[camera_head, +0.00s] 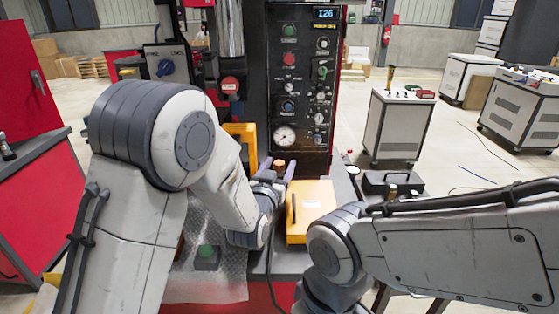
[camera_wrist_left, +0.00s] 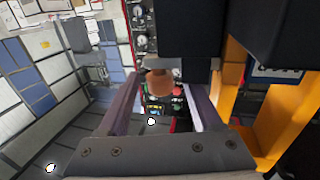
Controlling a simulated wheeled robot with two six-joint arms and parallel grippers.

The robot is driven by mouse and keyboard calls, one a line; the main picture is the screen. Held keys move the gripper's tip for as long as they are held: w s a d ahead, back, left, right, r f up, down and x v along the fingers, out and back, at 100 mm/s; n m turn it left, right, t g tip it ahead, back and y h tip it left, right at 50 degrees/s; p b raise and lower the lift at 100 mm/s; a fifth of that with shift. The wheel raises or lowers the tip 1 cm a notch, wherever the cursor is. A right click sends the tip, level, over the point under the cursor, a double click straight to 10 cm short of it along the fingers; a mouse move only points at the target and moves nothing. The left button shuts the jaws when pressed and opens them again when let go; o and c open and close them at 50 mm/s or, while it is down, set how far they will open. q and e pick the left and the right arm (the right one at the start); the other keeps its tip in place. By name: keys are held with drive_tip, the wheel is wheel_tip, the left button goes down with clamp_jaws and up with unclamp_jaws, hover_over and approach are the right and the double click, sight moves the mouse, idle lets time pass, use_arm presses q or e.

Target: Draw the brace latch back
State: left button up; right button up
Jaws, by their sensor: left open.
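A copper-orange round knob (camera_head: 279,165), which looks like the brace latch's handle, sits in front of the dark control cabinet (camera_head: 303,140). My left gripper (camera_head: 278,168) is open, with one purple finger on each side of the knob. In the left wrist view the knob (camera_wrist_left: 159,82) hangs below a dark block, between the tips of the open fingers (camera_wrist_left: 163,92), with a gap visible on both sides. The latch's bolt is hidden. A yellow frame (camera_head: 241,129), possibly the brace, stands left of the cabinet. My right arm shows at the right, its gripper out of view.
A yellow box (camera_head: 314,205) lies right of my left gripper. A green button on a grey base (camera_head: 207,257) stands at the front left. The yellow upright (camera_wrist_left: 277,105) and dark blocks (camera_wrist_left: 188,28) are close to my left gripper. A black case (camera_head: 392,183) lies farther right.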

use_arm(q)
drive_tip(key=shift+w+d, duration=0.1)
drive_tip(key=shift+w, duration=0.15)
clamp_jaws()
idle(1.4)
